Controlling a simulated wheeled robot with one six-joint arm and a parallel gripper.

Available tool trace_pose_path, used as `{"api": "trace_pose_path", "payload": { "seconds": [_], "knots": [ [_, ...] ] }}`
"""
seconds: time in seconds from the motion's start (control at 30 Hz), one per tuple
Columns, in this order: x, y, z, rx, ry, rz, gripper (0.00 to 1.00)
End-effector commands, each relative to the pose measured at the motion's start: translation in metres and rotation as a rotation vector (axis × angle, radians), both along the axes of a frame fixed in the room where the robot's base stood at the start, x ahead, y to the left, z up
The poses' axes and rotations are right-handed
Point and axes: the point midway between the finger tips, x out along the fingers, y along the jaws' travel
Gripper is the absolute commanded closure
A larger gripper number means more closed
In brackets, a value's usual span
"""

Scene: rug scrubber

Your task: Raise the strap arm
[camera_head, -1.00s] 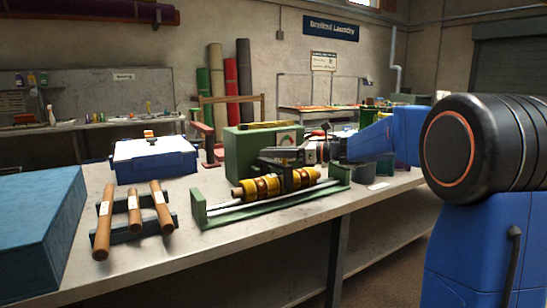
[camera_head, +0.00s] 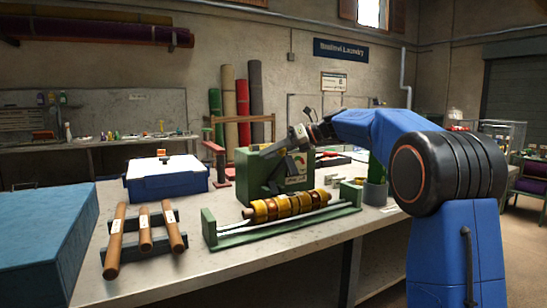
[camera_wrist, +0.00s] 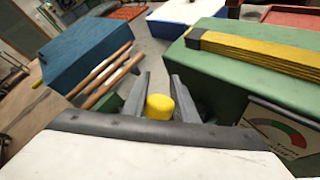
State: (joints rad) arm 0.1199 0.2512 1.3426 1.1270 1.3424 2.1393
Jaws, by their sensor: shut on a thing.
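The rug scrubber has a green housing (camera_head: 252,176) with a gauge (camera_head: 297,172) and a long green-ended frame in front. A yellow and brown banded roller (camera_head: 290,205) lies in that frame. My gripper (camera_head: 285,145) is raised in front of the upper housing, clear above the roller. In the wrist view, a yellow knob (camera_wrist: 159,107) sits between the two grey fingers of my gripper (camera_wrist: 160,92); it appears to be the strap arm's end. Dark grey parts in front of the housing overlap in the head view, so the strap arm's full outline is unclear.
Wooden rollers (camera_head: 145,228) rest on a dark rack at the left of the bench (camera_head: 190,270). A blue box (camera_head: 45,240) and a blue-and-white case (camera_head: 167,180) stand nearby. A yellow folded bundle (camera_wrist: 265,52) lies on the housing top. A green container (camera_head: 376,190) stands at right.

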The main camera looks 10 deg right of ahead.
Motion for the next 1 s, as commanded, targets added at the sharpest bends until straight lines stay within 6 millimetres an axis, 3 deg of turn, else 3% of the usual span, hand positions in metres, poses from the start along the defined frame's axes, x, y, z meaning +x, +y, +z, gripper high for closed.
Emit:
{"api": "trace_pose_path", "payload": {
  "seconds": [0.53, 0.57, 0.63, 1.0],
  "knots": [
    [0.0067, 0.0011, -0.0042, -0.002, 0.005, -0.001, 1.0],
    [0.0067, 0.0011, -0.0043, -0.002, 0.005, -0.001, 0.72],
    [0.0065, 0.0012, -0.0042, -0.001, 0.005, 0.0, 0.56],
    [0.0048, -0.0011, -0.0004, 0.0, 0.001, -0.001, 0.56]
  ]
}}
